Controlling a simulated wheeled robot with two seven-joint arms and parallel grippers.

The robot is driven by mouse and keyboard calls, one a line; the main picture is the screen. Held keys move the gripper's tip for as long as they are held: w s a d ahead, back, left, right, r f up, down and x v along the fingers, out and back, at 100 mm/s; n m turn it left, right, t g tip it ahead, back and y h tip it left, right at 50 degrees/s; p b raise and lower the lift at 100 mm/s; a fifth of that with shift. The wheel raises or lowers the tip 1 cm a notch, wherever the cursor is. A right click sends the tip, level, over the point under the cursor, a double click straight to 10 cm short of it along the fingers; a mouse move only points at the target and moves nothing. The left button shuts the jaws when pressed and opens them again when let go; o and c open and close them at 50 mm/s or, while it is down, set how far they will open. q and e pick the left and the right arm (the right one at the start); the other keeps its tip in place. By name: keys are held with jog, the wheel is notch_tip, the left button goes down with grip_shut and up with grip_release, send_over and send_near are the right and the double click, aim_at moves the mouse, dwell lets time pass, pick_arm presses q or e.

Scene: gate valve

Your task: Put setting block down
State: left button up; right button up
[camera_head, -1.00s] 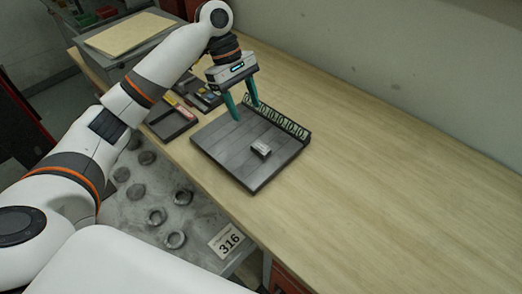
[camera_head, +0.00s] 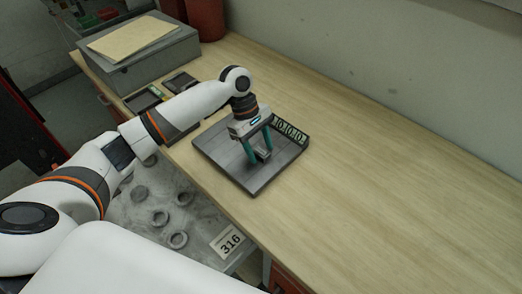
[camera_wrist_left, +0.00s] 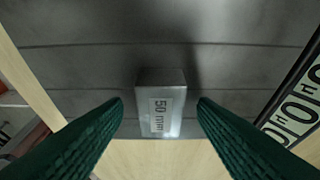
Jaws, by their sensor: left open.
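The setting block is a small grey metal block marked "50 mm" (camera_wrist_left: 161,104). It sits on a dark grey slotted plate (camera_head: 220,154) on the bench. In the head view the block (camera_head: 263,155) is partly hidden by the fingers. My left gripper (camera_head: 258,160) has its teal fingers pointing down around the block. In the left wrist view the open fingers (camera_wrist_left: 160,135) stand on both sides of the block, with a gap on each side. My right gripper is not in view.
A rail with ring-like markings (camera_head: 290,130) runs along the plate's back right edge. Dark trays (camera_head: 180,82) and a grey box (camera_head: 140,55) lie at the back left. The wooden bench (camera_head: 380,190) is clear to the right. Metal rings lie on a lower shelf (camera_head: 150,205).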

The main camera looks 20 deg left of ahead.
pick_arm(q)
grip_shut()
jog(key=shift+r, duration=0.1)
